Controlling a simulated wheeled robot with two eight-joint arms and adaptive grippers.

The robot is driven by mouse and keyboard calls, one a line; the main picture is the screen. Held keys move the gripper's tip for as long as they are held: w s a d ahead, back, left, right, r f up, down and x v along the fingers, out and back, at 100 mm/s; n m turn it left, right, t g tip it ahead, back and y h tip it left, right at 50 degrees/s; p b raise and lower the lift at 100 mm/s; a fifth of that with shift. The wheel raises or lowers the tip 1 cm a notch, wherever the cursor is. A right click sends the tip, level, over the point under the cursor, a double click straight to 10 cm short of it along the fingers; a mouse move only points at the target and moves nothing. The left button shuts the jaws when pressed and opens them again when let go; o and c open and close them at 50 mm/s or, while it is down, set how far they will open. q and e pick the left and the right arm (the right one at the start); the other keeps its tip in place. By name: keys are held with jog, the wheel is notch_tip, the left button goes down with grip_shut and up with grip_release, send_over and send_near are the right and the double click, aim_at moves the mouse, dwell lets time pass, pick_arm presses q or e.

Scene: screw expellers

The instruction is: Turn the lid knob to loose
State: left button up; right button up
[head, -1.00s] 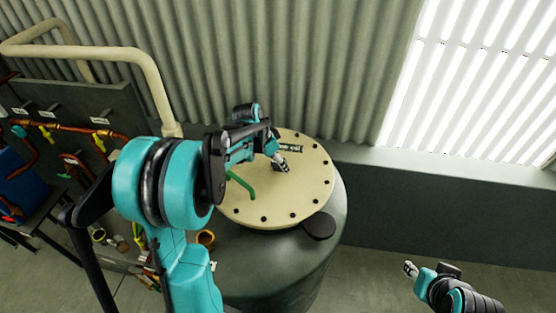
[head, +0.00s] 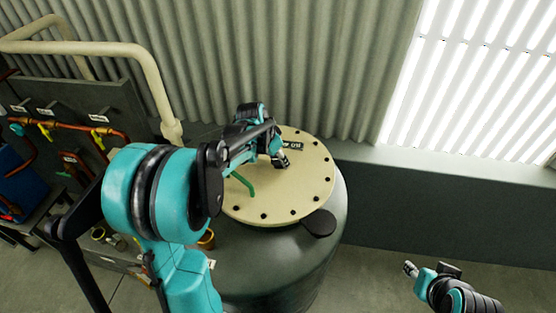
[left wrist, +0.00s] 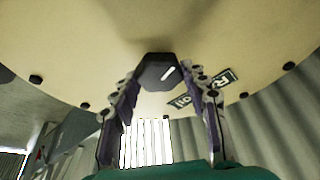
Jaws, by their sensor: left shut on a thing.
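The round cream lid (head: 265,208) sits on top of a dark green tank, with bolts around its rim. My left gripper (head: 280,160) is over the lid, right of its middle. In the left wrist view, the dark faceted lid knob (left wrist: 158,74) with a slanted white mark is between the fingertips of my left gripper (left wrist: 160,88), which is shut on it. My right gripper (head: 428,270) is at the lower right, away from the tank.
A dark round cap (head: 319,223) is on the tank's shoulder (head: 335,200). Pipes and valves (head: 60,130) stand at the left. A corrugated wall is behind; open floor is at the right.

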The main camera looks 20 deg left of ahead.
pick_arm(q)
jog(key=n+b, duration=0.1)
jog(key=n+y, duration=0.1)
jog(key=n, duration=0.1)
jog(key=shift+d+f+n+y+b, duration=0.1)
jog(key=shift+d+n+y+b, duration=0.05)
jog(key=shift+n+y+b, duration=0.2)
jog(key=n+y+b, duration=0.1)
jog(key=n, duration=0.1)
jog(key=n+b, duration=0.1)
jog(key=n, duration=0.1)
jog(key=shift+d+n+y, duration=0.1)
jog(key=shift+n+y, duration=0.15)
jog(key=shift+y, duration=0.1)
jog(key=n+y+b, duration=0.1)
jog(key=n, duration=0.2)
jog(key=shift+w+d+g, duration=0.1)
jog(key=shift+g, duration=0.2)
jog(key=shift+n+g+y+b, duration=0.6)
jog(key=shift+n+b, duration=0.1)
jog(key=shift+n, duration=1.5)
jog(key=o, duration=1.2)
jog(key=shift+c, duration=0.2)
jog(key=shift+r, duration=0.2)
jog(key=v, duration=1.2)
